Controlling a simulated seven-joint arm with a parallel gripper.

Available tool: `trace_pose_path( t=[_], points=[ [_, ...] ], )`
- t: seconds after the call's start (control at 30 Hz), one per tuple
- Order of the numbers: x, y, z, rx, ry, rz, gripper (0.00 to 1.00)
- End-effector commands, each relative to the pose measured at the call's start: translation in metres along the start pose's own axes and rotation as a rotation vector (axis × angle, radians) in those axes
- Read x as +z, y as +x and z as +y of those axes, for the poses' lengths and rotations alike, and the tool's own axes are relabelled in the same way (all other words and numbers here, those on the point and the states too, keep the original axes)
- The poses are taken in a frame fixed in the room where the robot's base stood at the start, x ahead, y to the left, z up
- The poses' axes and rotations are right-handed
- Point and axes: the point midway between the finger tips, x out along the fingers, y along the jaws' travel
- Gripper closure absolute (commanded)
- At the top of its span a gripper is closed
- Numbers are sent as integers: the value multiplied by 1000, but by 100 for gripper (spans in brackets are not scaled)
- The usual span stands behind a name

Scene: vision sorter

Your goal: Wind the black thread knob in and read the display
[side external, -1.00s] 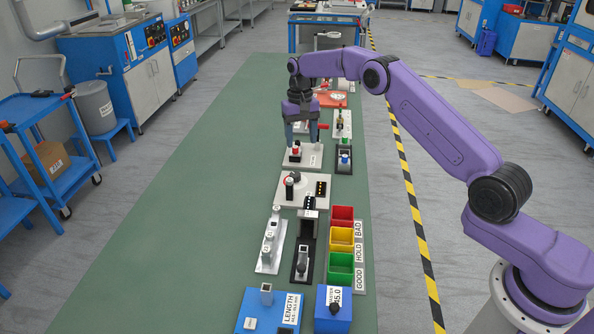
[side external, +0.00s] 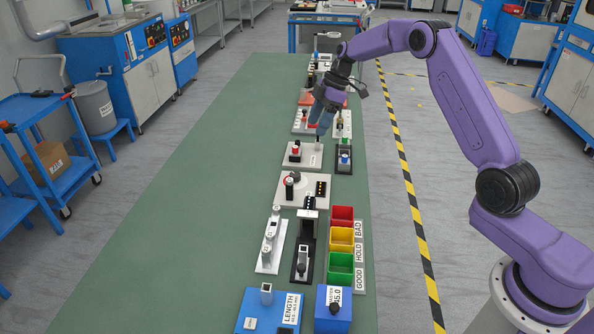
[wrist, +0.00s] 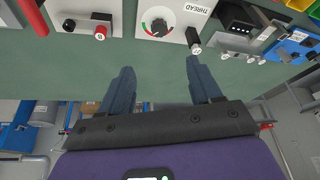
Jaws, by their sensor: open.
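The thread station is a pale plate (side external: 315,201) with a round dial and a black thread knob (side external: 290,191) standing at its left side. In the wrist view the black knob (wrist: 193,36) has a white end and sits right of the dial (wrist: 157,22), which has a green and red scale. The THREAD label (wrist: 197,5) is partly cut off at the top. A dark display (side external: 321,188) with small orange marks is on the plate; its reading is too small to tell. My gripper (side external: 322,128) is open, empty and tilted, beyond this station and apart from the knob.
A plate with a red-topped knob (side external: 295,151) lies just beyond the thread station. Red, yellow and green bins (side external: 341,237) stand nearer, right of a black stand (side external: 301,268). The green bench left of the stations (side external: 190,220) is clear.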

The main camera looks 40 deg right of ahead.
Motion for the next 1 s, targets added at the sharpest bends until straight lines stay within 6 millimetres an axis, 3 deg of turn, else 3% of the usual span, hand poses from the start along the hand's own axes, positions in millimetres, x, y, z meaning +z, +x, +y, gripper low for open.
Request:
trace_pose_path(
  t=[0.27, 1.0],
  points=[
    [1, 11, 0, 3, -54, 10, 36],
    [0, 144, 0, 2, -53, 9, 36]
  ],
)
